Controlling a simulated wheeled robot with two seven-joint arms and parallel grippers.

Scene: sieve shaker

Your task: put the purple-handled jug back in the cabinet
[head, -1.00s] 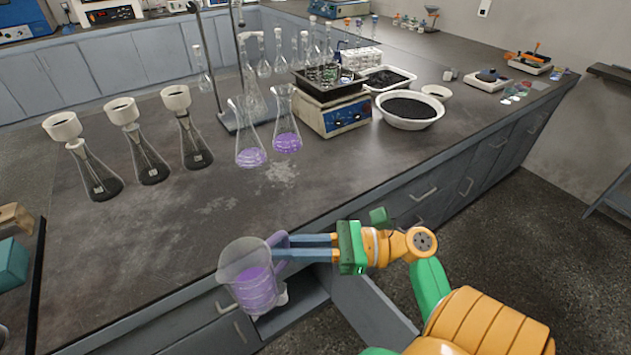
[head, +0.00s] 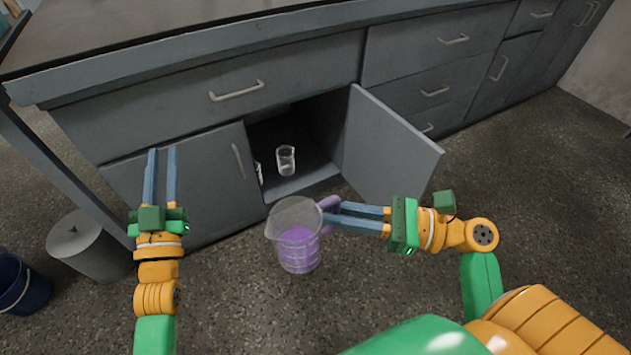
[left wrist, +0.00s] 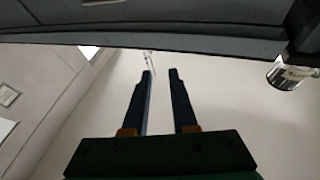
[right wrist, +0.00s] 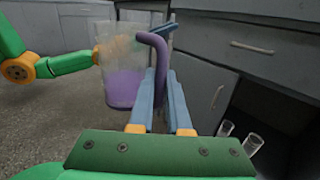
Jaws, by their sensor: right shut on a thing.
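The clear jug (head: 297,240) with a purple handle and purple liquid is upright in the air in front of the cabinet. My right gripper (head: 334,217) is shut on its purple handle (head: 329,205). The jug also shows in the right wrist view (right wrist: 126,85), with the handle between the fingers (right wrist: 158,92). The cabinet (head: 310,181) stands open below the counter, its right door (head: 390,145) swung outward. My left gripper (head: 161,155) is open and empty, in front of the closed left door (head: 195,185); it also shows in the left wrist view (left wrist: 160,78).
A clear beaker (head: 286,160) stands inside the cabinet, with another glass piece partly hidden by the left door's edge. A grey bin (head: 90,245) and a dark blue bucket (head: 20,285) stand on the floor at left. The floor before the cabinet is clear.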

